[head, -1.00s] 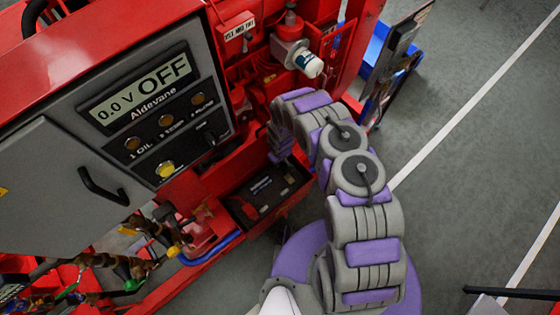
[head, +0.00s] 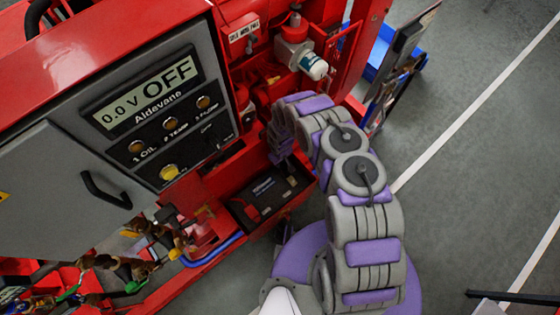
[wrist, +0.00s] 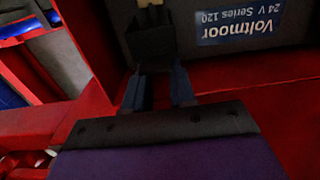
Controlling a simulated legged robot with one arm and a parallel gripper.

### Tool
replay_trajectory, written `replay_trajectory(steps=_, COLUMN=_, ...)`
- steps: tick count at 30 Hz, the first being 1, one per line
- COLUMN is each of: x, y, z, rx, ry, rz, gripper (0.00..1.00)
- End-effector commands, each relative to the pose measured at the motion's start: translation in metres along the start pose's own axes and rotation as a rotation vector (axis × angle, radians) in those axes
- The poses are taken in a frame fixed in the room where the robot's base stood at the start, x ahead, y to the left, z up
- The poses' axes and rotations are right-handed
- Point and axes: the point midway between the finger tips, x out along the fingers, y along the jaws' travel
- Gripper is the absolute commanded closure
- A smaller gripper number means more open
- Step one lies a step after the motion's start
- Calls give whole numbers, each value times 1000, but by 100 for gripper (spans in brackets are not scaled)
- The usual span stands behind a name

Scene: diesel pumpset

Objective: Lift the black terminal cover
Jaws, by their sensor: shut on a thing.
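The black terminal cover (wrist: 151,44) is a small dark block at the battery's edge in the wrist view. My gripper (wrist: 158,72) is shut on its near edge, one finger toward each side. The black battery (wrist: 190,50) carries a blue "Voltmoor 24 V Series 120" label, upside down in this view. In the head view the battery (head: 268,193) sits low in a red frame, and my gripper (head: 282,155) reaches down at its far side. I cannot make out the cover in the head view. Whether it is apart from the battery is unclear.
A grey control panel (head: 150,110) reading "0.0 V OFF" stands left of my arm. Red pump framework surrounds the battery. A white-and-blue filter (head: 313,66) is above my wrist. Open grey floor (head: 460,150) lies to the right.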

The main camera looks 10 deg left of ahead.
Motion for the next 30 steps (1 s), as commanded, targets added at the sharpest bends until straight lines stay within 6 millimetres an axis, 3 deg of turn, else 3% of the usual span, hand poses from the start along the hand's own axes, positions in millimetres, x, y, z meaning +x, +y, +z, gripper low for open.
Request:
replay_trajectory(steps=2, x=4, y=-1, z=6, rx=3, ry=-12, rz=-4, gripper=100)
replay_trajectory(steps=3, x=4, y=-1, z=7, rx=3, ry=-13, rz=-5, gripper=71)
replay_trajectory(steps=10, x=2, y=-1, z=5, rx=2, ry=-9, rz=-2, gripper=49)
replay_trajectory(steps=20, x=-4, y=-1, z=3, rx=1, ry=-5, rz=0, gripper=49)
replay_trajectory(steps=26, x=-31, y=-1, z=4, rx=0, ry=-8, rz=0, gripper=49)
replay_trajectory(steps=30, x=-65, y=2, z=2, rx=2, ry=-4, rz=3, gripper=49)
